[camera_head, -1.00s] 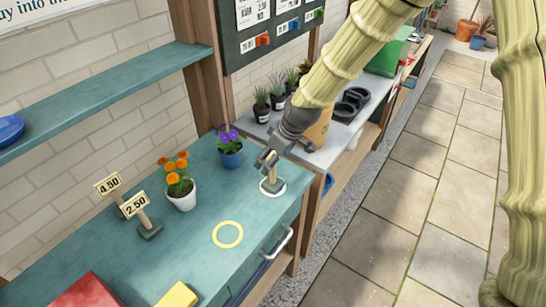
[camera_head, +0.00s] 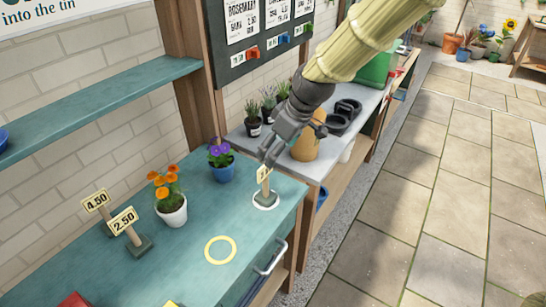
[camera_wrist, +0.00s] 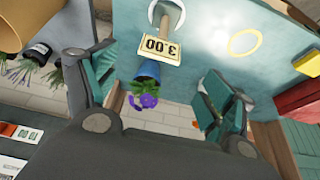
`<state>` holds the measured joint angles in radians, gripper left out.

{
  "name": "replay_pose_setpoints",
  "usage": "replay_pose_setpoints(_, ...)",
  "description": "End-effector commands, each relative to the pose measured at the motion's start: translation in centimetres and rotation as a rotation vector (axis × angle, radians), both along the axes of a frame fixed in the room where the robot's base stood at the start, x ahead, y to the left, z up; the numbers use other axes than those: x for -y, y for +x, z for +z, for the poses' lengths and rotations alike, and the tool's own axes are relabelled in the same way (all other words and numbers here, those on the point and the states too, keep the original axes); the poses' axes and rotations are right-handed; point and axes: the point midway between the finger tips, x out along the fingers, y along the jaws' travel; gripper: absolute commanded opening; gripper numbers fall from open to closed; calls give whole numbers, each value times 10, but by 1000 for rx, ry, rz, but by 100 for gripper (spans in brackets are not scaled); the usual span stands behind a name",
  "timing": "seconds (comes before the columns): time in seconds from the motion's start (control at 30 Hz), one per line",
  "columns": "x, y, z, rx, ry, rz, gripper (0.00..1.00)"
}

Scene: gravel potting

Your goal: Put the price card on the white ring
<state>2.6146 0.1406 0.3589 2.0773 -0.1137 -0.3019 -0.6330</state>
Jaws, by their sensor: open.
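A price card reading 3.00 (camera_wrist: 158,47) stands upright on a post with a dark green base (camera_head: 265,197). The base stands on the white ring (camera_head: 266,207), whose rim shows around it at the right end of the teal bench. The card is seen partly edge-on in the head view (camera_head: 263,174). My gripper (camera_head: 270,157) is just above and behind the card. In the wrist view its two fingers (camera_wrist: 160,92) are spread wide apart, with nothing between them touching; the card shows beyond them.
A yellow ring (camera_head: 221,250) lies bare on the teal bench (camera_head: 200,225). Cards reading 4.50 (camera_head: 96,200) and 2.50 (camera_head: 123,220) stand left. An orange-flowered white pot (camera_head: 172,212) and a purple-flowered blue pot (camera_head: 221,170) stand near the back.

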Motion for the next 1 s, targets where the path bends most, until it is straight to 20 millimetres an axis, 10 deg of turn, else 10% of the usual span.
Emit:
replay_pose_setpoints(0.57,7,-6,0,-15,2,-17,83)
replay_pose_setpoints(1.0,54,-68,-187,-179,16,-327,83)
